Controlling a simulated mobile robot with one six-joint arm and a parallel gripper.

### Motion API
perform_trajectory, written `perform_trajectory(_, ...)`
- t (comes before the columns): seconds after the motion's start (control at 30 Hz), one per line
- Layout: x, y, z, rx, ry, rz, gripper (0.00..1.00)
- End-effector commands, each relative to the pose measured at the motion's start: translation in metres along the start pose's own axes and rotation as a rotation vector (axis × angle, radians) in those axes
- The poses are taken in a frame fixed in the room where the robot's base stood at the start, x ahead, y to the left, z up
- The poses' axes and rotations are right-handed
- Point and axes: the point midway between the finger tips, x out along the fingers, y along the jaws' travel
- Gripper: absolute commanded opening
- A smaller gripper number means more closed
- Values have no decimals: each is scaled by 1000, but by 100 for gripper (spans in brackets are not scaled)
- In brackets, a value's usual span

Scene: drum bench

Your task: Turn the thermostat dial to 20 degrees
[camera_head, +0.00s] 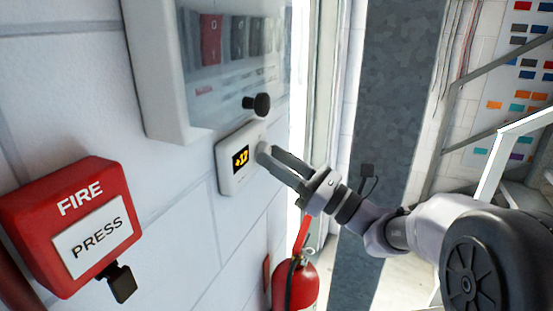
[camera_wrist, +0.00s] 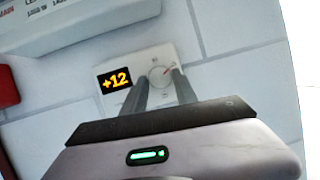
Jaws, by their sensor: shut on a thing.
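The thermostat (camera_head: 229,178) is a white box on the white wall, with a dark display (camera_head: 241,160) in orange digits. In the wrist view the display (camera_wrist: 115,80) reads +12. Its round white dial (camera_wrist: 162,75) sits to the right of the display and has a red mark near its upper right. My gripper (camera_head: 268,153) reaches the thermostat from the right, its fingers shut on the dial.
A glass-fronted breaker box (camera_head: 160,70) with a black knob (camera_head: 257,103) hangs just above the thermostat. A red fire box (camera_head: 72,225) is at the lower left. A red extinguisher (camera_head: 296,283) stands below. To the right is open space before a stair rail.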

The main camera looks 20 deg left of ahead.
Motion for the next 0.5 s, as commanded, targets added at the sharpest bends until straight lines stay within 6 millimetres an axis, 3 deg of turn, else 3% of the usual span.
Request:
perform_trajectory(0.27,2,2,6,104,11,-44,0)
perform_trajectory(0.5,4,5,11,295,29,-124,0)
